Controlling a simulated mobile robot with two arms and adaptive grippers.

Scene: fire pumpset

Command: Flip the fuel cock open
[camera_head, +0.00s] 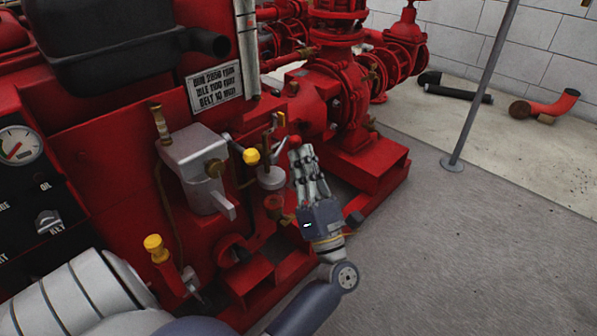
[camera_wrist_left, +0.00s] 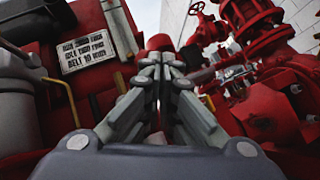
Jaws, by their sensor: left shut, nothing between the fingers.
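My left gripper (camera_head: 296,148) reaches up from the bottom centre beside the red engine, with its fingers together and empty. Its fingertips also meet in the left wrist view (camera_wrist_left: 160,62). A small red knob (camera_head: 295,141) shows right at the fingertips; whether they touch it, I cannot tell. In the left wrist view a red cylindrical end (camera_wrist_left: 160,42) shows just beyond the tips. Left of the fingers are a grey cup-shaped fitting (camera_head: 271,180) and thin upright levers (camera_head: 268,140). No part is clearly marked as the fuel cock. My right gripper is not in view.
A grey housing (camera_head: 195,160) and a yellow knob (camera_head: 250,156) stand left of the gripper. A sign (camera_head: 214,84) is above them. Red pump pipework (camera_head: 335,95) stands close behind. Open floor (camera_head: 460,250) lies to the right, with a thin post (camera_head: 485,85).

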